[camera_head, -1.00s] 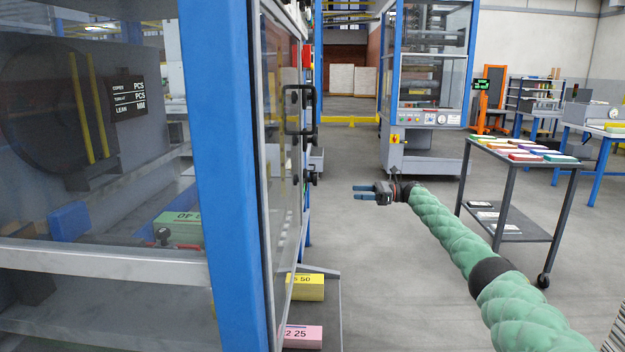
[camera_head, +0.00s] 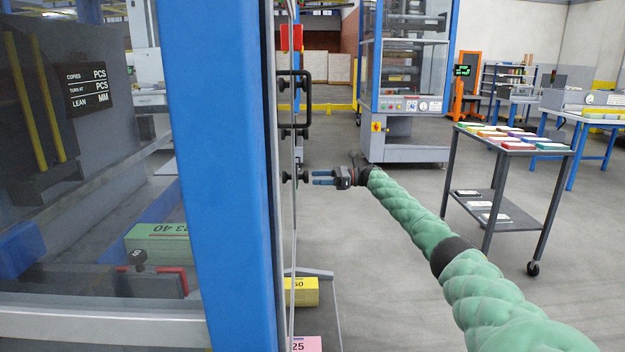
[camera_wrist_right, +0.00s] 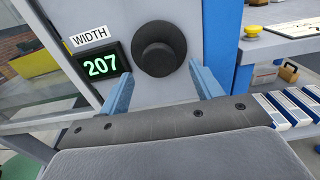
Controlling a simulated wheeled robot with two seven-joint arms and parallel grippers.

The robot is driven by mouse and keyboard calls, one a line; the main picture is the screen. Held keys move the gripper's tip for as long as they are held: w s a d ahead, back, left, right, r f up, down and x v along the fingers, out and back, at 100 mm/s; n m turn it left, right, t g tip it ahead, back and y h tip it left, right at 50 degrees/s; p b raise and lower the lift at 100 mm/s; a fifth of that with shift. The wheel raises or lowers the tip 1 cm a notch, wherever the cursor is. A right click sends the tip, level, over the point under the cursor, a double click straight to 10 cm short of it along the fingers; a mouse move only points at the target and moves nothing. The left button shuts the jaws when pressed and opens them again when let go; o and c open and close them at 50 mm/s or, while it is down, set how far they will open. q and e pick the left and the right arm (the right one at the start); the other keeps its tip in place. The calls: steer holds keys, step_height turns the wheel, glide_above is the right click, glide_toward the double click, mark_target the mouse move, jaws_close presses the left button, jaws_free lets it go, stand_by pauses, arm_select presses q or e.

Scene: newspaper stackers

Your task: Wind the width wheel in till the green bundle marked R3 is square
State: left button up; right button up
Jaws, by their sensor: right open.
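In the head view, a black knob (camera_head: 288,177) stands out edge-on from the machine's side, just left of my right gripper (camera_head: 325,177). In the right wrist view my right gripper (camera_wrist_right: 162,84) is open, its blue fingers either side of the wheel's lower part; I cannot tell whether they touch it. The green bundle (camera_head: 160,246) lies behind the glass; its mark is only partly readable and the blue post hides its right end. My left gripper is out of view.
A blue post (camera_head: 222,170) and glazed panel stand close on the left. A black door handle (camera_head: 307,98) sticks out above the knob. Yellow (camera_head: 304,292) and pink (camera_head: 306,344) bundles lie low beside the machine. A cart (camera_head: 512,148) stands right; the floor between is clear.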

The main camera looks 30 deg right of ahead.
mark_target(301, 177)
steer(key=x, duration=0.2)
steer(key=shift+w+a, duration=0.1)
steer(key=shift+a, duration=0.15)
steer(key=shift+c, duration=0.5)
steer(key=c, duration=0.9)
steer(key=shift+r+m, duration=0.1)
steer(key=shift+m, duration=0.4)
steer(key=o, duration=1)
